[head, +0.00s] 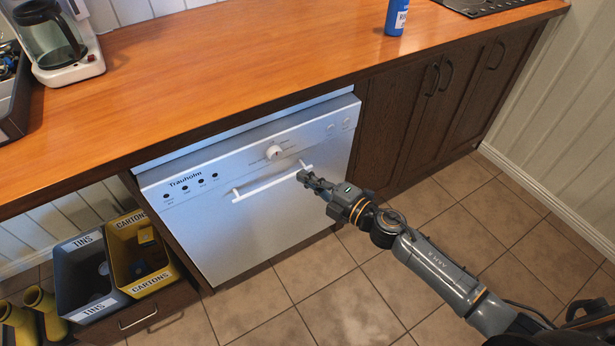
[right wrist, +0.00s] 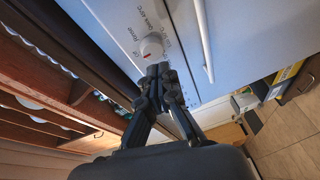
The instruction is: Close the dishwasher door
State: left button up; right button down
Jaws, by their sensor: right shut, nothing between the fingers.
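The white dishwasher door (head: 250,215) stands upright under the counter in the head view, with a control panel on top. A pale strip shows between its top and the counter; I cannot tell whether it is fully flush. Its bar handle (head: 272,184) runs across the upper front. My right gripper (head: 305,177) is shut and empty at the handle's right end. In the right wrist view the right gripper (right wrist: 158,70) has its fingertips close to the panel of the door (right wrist: 195,85), just below the round knob (right wrist: 151,47); contact is unclear. My left gripper is out of view.
Grey and yellow sorting bins (head: 140,262) sit in a pulled-out drawer left of the dishwasher. Dark cabinets (head: 420,110) stand to its right. A wooden counter (head: 230,50) runs above, with a coffee maker (head: 60,45) and blue bottle (head: 396,16). The tiled floor in front is clear.

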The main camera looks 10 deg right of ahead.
jog(key=s+d+f+m+t+h+b, duration=0.2)
jog(key=d+f+t+h+b, duration=0.25)
jog(key=d+b, duration=0.2)
send_near(307, 147)
jog(key=shift+g, duration=0.35)
jog(key=x, duration=0.6)
jog(key=shift+d+r, duration=0.1)
jog(key=shift+r, duration=0.05)
jog(key=shift+w, duration=0.55)
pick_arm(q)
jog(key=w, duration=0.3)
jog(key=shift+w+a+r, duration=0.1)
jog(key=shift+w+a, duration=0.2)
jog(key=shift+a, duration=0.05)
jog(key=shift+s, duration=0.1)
